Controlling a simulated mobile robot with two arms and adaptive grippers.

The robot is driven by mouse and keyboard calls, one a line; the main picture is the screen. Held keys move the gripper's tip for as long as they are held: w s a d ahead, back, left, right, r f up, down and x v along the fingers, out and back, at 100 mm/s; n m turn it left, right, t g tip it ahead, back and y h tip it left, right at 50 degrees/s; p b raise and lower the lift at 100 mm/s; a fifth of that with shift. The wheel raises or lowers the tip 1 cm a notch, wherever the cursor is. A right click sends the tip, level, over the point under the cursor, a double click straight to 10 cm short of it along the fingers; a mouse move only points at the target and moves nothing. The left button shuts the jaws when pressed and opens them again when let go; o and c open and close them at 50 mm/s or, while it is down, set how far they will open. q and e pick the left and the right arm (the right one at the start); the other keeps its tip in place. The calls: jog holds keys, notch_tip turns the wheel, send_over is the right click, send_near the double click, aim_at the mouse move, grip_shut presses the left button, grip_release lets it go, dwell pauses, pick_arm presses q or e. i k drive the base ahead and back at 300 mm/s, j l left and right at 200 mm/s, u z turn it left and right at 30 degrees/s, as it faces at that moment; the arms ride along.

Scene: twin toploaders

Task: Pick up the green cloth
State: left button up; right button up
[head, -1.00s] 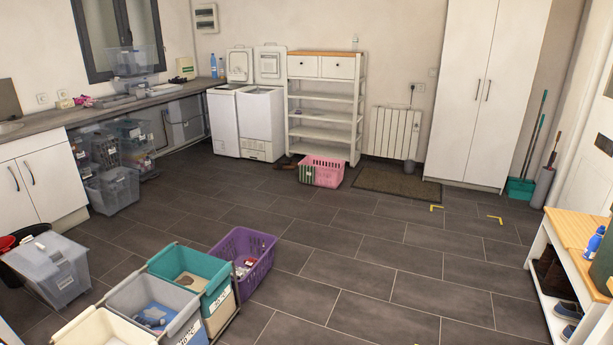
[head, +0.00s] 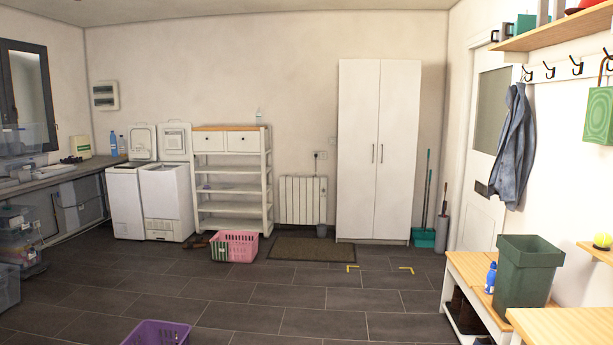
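A small green patch (head: 220,251), perhaps a cloth, shows at the left front of the pink basket (head: 240,248) on the floor. It is too small to tell whether it hangs over the wall or lies inside. The basket stands in front of the white shelf unit, near two open-lidded toploaders (head: 167,200). Neither of my grippers is in view.
The dark tiled floor is mostly free. A purple basket (head: 158,334) is cut off at the bottom edge. A bench (head: 470,268) with a dark green bin (head: 526,272) stands at right. A grey mat (head: 312,249) lies right of the pink basket.

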aim_at(220, 249)
jog(key=i+u, duration=0.3)
jog(key=i, duration=6.3)
jog(key=l, duration=0.1)
